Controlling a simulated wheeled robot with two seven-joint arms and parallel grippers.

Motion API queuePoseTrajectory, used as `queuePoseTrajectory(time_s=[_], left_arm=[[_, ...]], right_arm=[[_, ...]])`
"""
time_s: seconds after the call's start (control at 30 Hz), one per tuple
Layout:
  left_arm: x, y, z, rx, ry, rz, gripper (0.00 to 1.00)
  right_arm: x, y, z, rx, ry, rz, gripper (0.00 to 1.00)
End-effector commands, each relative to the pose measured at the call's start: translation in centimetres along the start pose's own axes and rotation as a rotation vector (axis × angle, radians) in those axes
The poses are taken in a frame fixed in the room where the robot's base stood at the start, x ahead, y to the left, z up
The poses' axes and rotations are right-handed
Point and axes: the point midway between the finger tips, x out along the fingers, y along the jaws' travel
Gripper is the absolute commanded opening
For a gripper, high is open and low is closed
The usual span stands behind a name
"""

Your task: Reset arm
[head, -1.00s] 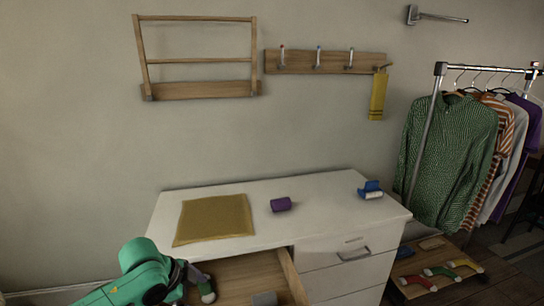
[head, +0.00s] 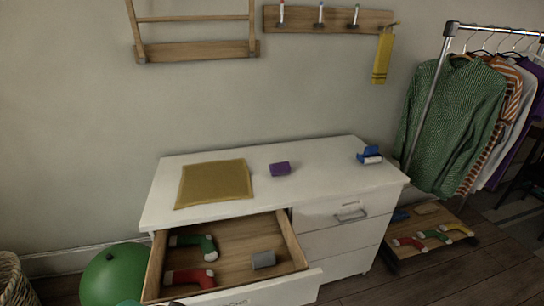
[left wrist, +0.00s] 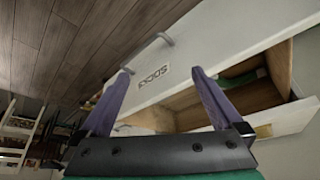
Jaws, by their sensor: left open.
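My left gripper (left wrist: 160,72) is open and empty in the left wrist view, its two purple fingers spread in front of the open drawer's white face with the "SOCKS" label (left wrist: 180,74). In the head view only a sliver of my left arm shows at the bottom edge. The open drawer (head: 222,237) holds a green sock (head: 205,243), a red sock (head: 190,277) and a grey rolled item (head: 263,260). My right gripper is in neither view.
The white dresser (head: 320,180) carries a yellow cloth (head: 214,183), a purple roll (head: 280,169) and a blue-and-white item (head: 369,155). A green ball (head: 115,275) and a basket (head: 14,280) stand left. A clothes rack (head: 430,100) and low shelf with socks (head: 433,237) stand right.

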Motion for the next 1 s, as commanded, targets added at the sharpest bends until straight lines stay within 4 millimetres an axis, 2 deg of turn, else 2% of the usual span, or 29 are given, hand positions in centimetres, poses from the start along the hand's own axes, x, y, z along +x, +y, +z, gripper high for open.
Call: queuePoseTrajectory(time_s=[0.03, 0.17, 0.37, 0.57, 0.67, 0.77, 0.8, 0.9, 1.0], left_arm=[[-0.3, -0.6, 2.2, -0.075, -0.040, -0.024, 1.00], [-1.4, -2.3, 7.2, -0.235, -0.137, -0.111, 1.00], [6.2, -2.5, 9.4, -0.226, -0.170, -0.103, 1.00], [14.3, -2.0, 14.0, -0.219, -0.208, -0.089, 1.00], [18.9, -1.3, 18.1, -0.215, -0.235, -0.082, 1.00], [23.4, -0.2, 24.0, -0.210, -0.271, -0.073, 1.00], [24.8, 0.3, 26.7, -0.207, -0.284, -0.069, 1.00], [26.9, 1.6, 33.2, -0.201, -0.315, -0.062, 1.00], [27.3, 2.5, 37.9, -0.195, -0.335, -0.058, 1.00]], right_arm=[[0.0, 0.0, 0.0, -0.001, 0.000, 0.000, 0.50], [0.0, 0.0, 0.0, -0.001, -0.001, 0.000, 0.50], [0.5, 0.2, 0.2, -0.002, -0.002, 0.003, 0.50], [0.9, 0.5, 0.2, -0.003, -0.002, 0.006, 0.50], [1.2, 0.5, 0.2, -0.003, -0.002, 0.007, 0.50], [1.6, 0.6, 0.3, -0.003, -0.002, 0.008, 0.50], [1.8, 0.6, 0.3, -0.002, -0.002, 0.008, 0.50], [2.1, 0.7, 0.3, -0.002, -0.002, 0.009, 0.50], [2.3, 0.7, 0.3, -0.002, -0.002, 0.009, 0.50]])
